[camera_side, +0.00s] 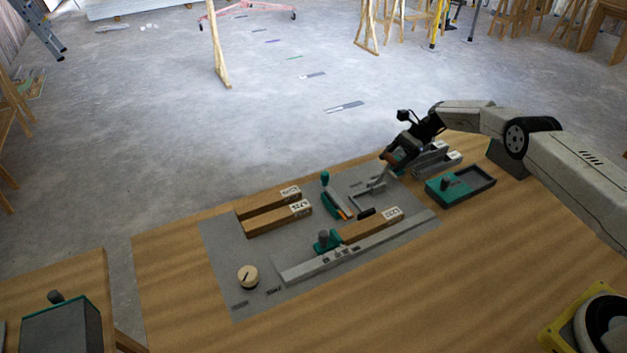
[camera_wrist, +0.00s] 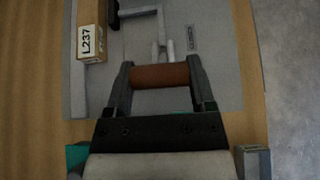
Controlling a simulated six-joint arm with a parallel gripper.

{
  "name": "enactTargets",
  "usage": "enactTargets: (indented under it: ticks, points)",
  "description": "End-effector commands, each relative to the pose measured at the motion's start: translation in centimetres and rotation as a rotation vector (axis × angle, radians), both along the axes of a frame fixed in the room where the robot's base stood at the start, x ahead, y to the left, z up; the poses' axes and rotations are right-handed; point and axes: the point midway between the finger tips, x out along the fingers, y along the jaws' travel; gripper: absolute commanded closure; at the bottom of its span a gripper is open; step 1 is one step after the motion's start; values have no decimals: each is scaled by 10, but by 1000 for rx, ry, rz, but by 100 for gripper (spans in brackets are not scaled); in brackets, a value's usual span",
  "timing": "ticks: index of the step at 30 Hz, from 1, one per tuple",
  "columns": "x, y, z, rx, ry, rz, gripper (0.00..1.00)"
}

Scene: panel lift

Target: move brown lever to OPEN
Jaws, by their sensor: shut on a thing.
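The brown lever's handle (camera_wrist: 160,77) shows in the wrist view as a brown cylinder lying crosswise between the two fingers. My gripper (camera_wrist: 160,82) is shut on it, one finger at each end. In the side view my gripper (camera_side: 392,160) is at the far right part of the grey panel (camera_side: 225,262), and a bit of brown shows at its tip. Grey rods (camera_wrist: 163,48) lie just beyond the handle in the wrist view. A small label plate (camera_wrist: 191,39) sits to their right; its text is too small to read.
A teal tray (camera_side: 480,180) stands right of the panel.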

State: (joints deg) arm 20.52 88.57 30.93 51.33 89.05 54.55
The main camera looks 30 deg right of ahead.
Motion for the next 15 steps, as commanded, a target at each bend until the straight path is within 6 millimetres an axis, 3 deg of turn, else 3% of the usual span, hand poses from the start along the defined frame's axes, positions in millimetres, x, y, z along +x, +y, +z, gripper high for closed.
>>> enactTargets:
  ticks: [13,14,15]
  points:
    - [0,-2,-1,8,1,-3,100]
    - [0,-2,-1,7,1,-3,23]
    - [-1,-2,-1,7,1,-3,11]
